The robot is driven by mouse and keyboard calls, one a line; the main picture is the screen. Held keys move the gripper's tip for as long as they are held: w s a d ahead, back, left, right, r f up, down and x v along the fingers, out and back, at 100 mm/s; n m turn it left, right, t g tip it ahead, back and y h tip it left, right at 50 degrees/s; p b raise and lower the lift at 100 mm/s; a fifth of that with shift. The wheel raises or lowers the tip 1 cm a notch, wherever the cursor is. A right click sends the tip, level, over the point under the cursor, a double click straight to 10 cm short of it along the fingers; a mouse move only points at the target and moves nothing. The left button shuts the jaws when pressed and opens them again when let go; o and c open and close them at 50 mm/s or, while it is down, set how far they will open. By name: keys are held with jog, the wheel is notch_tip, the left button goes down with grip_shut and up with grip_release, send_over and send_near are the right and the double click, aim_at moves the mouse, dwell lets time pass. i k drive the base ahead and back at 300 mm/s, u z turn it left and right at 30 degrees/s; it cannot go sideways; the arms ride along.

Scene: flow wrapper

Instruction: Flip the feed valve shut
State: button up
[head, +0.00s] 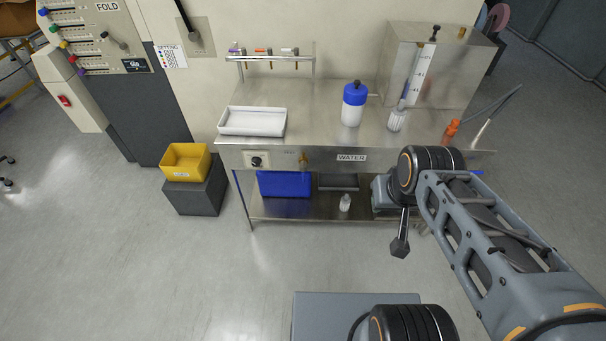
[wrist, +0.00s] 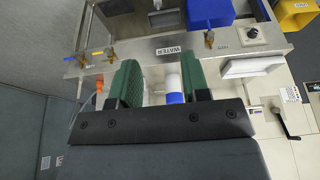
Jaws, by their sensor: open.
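The feed valve cannot be told by name, as the small labels are unreadable. That view shows another brass valve (wrist: 110,52) with a yellow-orange lever, beyond the label's other end, and one with a blue lever (wrist: 82,61). My gripper (wrist: 160,84) is open and empty, its green fingers apart, away from the valves. My arm hides the panel's right part in the head view.
A white tray (head: 252,121), a blue-capped bottle (head: 353,104) and a small clear bottle (head: 397,118) stand on the steel bench. A black knob (head: 256,161) is left of the brass valve. A blue bin (head: 284,184) sits on the shelf below. Floor in front is clear.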

aim_at(303, 165)
jog(key=u, duration=0.55)
jog(key=i, duration=0.35)
jog(key=u, duration=1.4)
